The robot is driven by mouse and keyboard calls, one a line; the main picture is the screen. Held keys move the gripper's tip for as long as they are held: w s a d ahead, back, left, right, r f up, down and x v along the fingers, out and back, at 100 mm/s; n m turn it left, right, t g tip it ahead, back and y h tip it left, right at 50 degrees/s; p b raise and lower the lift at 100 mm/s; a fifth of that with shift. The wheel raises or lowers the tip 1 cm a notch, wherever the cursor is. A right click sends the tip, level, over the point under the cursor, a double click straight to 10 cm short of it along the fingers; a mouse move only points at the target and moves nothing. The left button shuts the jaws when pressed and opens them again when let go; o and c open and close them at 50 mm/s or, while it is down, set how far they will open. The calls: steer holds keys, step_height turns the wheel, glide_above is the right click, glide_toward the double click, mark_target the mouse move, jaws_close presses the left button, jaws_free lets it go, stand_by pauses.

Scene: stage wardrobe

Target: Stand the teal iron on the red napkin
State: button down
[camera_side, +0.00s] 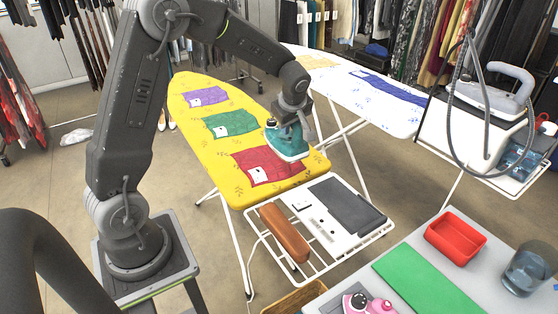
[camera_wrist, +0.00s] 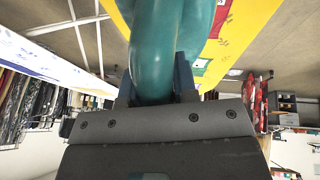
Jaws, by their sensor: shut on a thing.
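The teal iron (camera_side: 287,145) is in my gripper (camera_side: 291,108), over the yellow ironing board (camera_side: 240,192). Its pale sole faces down and it looks level. In the side view it overlaps the right part of the red napkin (camera_side: 262,172), hiding some of that napkin. I cannot tell whether the sole touches the napkin or hangs just above it. In the wrist view the iron's teal handle (camera_wrist: 155,45) stands between the two fingers of my gripper (camera_wrist: 155,88), which are shut on it.
A green napkin (camera_side: 230,124) and a purple napkin (camera_side: 207,97) lie farther up the board. A white rack (camera_side: 323,250) at its near end holds a grey pad and a brown block. A second board (camera_side: 390,113) stands behind. A table at front right bears a red tray (camera_side: 456,243).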

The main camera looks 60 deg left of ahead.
mark_target(276, 130)
steer(key=s+a, duration=0.9)
steer(key=a, duration=0.4)
steer(key=w+d+f, duration=0.2)
steer(key=w, duration=0.1)
steer(key=w+d+f, duration=0.2)
steer(key=w, duration=0.1)
steer(key=w+d+f, duration=0.2)
steer(key=w+f, duration=0.1)
steer(key=shift+f, duration=2.05)
steer(key=shift+s+f, duration=0.1)
steer(key=shift+f, duration=0.1)
steer(key=shift+s+d+f, duration=0.1)
steer(key=shift+s+f, duration=0.05)
steer(key=shift+f, duration=0.45)
steer(key=c, duration=0.9)
jaws_free()
